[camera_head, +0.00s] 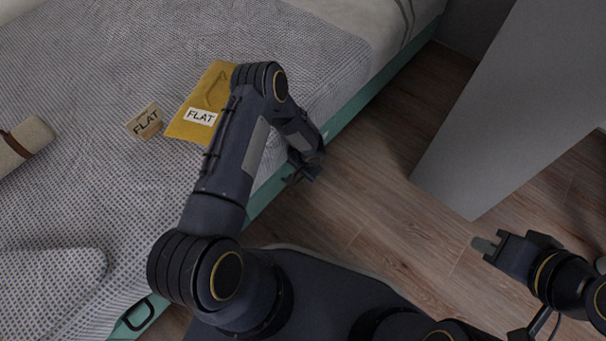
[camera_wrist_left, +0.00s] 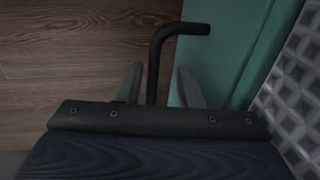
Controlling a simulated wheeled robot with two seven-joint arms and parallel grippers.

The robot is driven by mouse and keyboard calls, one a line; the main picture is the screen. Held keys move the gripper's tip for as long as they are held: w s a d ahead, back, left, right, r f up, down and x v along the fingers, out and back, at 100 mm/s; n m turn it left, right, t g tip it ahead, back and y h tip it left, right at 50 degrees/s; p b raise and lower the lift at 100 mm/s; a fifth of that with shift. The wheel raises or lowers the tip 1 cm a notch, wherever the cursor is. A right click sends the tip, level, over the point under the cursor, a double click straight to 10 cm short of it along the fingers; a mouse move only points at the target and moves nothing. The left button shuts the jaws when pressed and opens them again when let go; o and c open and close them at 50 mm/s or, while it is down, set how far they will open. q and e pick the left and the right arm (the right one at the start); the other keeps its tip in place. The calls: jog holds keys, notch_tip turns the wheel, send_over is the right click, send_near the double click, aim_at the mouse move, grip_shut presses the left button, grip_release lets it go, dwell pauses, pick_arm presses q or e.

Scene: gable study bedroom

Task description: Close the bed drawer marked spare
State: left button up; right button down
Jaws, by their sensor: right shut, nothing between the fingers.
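The bed's green side (camera_head: 352,108) runs diagonally in the head view; no spare mark is readable. In the left wrist view a black bent handle (camera_wrist_left: 156,62) stands out from a green front (camera_wrist_left: 225,60). My left gripper (camera_head: 303,174) is low beside the bed's side. In the left wrist view its two fingers (camera_wrist_left: 158,75) are apart, with the handle's bar between them and gaps on both sides. I cannot tell how far this drawer stands out. My right gripper (camera_head: 484,245) is shut and empty, over the floor at right.
Another black handle (camera_head: 138,315) is on the green side at lower left. On the bed lie a yellow folder (camera_head: 214,88) marked FLAT, a FLAT card (camera_head: 145,122) and a beige roll (camera_head: 28,138). A grey panel (camera_head: 500,110) stands at right, with bare wooden floor (camera_head: 385,190) between.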

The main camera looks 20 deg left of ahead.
pick_arm(q)
notch_tip(320, 180, up, 8)
jog(key=d+p, duration=0.1)
jog(key=p, duration=0.2)
jog(key=shift+s+d+f, duration=0.15)
jog(key=shift+s+d, duration=0.1)
jog(key=shift+s, duration=0.05)
dwell(0.4)
